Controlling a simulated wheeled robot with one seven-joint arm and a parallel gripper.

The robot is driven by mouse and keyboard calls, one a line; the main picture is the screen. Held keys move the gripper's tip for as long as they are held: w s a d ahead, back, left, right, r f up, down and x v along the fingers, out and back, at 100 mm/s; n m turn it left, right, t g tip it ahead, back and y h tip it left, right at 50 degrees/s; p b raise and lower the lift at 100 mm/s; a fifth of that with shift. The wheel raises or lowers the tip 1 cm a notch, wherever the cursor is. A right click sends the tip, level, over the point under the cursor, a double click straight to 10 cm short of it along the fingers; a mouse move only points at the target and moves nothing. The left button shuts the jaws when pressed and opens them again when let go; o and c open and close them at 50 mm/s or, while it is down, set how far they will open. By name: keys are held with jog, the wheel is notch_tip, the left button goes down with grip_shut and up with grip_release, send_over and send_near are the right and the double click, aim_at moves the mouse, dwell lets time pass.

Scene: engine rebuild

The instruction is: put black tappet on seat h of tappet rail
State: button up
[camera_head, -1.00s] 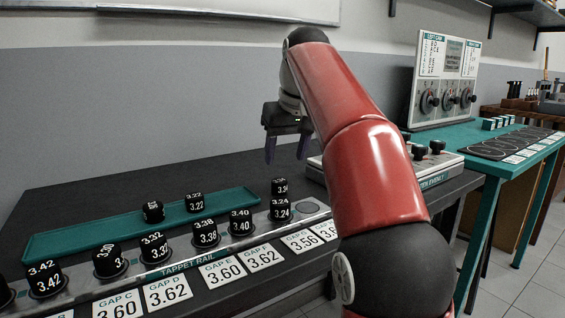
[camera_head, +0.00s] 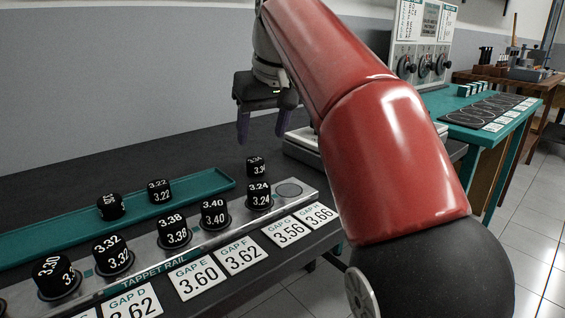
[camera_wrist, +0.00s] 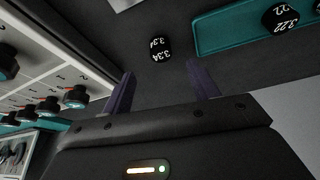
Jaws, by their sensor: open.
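A black tappet marked 3.34 (camera_head: 256,168) stands upright on the dark bench behind the right end of the tappet rail (camera_head: 160,267). In the wrist view this tappet (camera_wrist: 160,49) appears between and beyond my fingertips. My gripper (camera_head: 262,138) is open and empty, with its fingers pointing down above the tappet and not touching it. An empty round seat (camera_head: 289,190) lies at the rail's right end, right of the seated tappet 3.24 (camera_head: 260,197), near the Gap H card 3.66 (camera_head: 318,214). The card's top is partly cut off by my arm's nearness.
Several other black tappets, such as 3.40 (camera_head: 215,214), sit along the rail. A teal tray (camera_head: 205,186) behind it holds tappet 3.22 (camera_head: 159,191) and another tappet (camera_head: 110,206). A grey device (camera_head: 298,148) stands to the right, partly behind my arm.

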aim_at(255, 160)
jog(key=b+x, duration=0.2)
jog(key=x, duration=0.6)
jog(key=shift+w+a+r, duration=0.15)
jog(key=shift+a, duration=0.05)
jog(key=c, duration=1.2)
jog(key=shift+o, duration=0.2)
jog(key=shift+r, duration=0.1)
